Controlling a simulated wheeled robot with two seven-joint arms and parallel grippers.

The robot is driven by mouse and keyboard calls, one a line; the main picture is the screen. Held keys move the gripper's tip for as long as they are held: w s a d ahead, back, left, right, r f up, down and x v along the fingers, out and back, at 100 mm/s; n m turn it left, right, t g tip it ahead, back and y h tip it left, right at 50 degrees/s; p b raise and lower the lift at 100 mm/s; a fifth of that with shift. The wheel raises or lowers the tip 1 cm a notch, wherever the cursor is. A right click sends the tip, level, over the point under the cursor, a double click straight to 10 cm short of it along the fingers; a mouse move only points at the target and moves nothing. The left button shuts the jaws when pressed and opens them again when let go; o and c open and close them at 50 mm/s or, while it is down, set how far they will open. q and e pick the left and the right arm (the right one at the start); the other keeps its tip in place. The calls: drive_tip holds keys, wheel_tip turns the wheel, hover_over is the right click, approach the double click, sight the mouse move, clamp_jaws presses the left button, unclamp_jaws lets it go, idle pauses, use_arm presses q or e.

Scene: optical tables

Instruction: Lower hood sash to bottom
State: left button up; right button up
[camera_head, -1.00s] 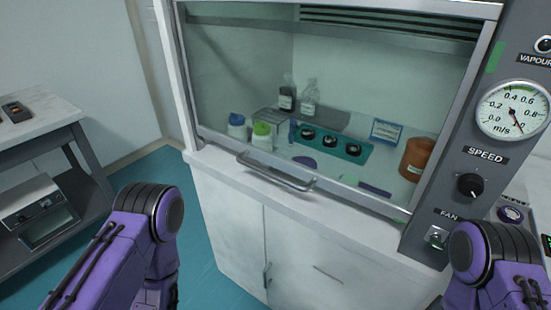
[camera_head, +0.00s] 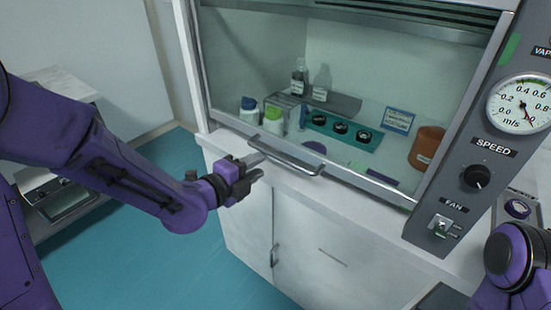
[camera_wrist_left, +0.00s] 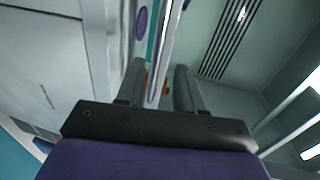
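The fume hood's glass sash (camera_head: 400,75) stands across the hood front, with its lower edge low, near the white sill. I cannot tell how wide the gap below it is. The grey bar handle (camera_head: 287,157) runs along the lower front of the sash. My left gripper (camera_head: 262,166) is open, its two fingers apart at the left end of the handle. In the left wrist view its fingers (camera_wrist_left: 158,88) are spread, with a thin pale bar showing between them; contact is unclear. My right arm shows at the lower right, its gripper out of frame.
Inside the hood are bottles (camera_head: 300,77), a teal rack (camera_head: 342,134) and an orange-brown jar (camera_head: 426,147). A control panel (camera_head: 470,150) with a gauge and knob is at right. White cabinets (camera_head: 300,240) stand below. A side table (camera_head: 60,80) is at left.

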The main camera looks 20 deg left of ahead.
sight(274, 157)
use_arm(q)
drive_tip(key=p+x, duration=0.2)
drive_tip(key=x, duration=0.5)
drive_tip(key=shift+w+f, duration=0.1)
drive_tip(key=shift+w+d+f, duration=0.15)
drive_tip(key=shift+w+d, duration=0.1)
drive_tip(key=shift+w, duration=0.25)
clamp_jaws()
use_arm(e)
drive_tip(key=shift+r, duration=0.4)
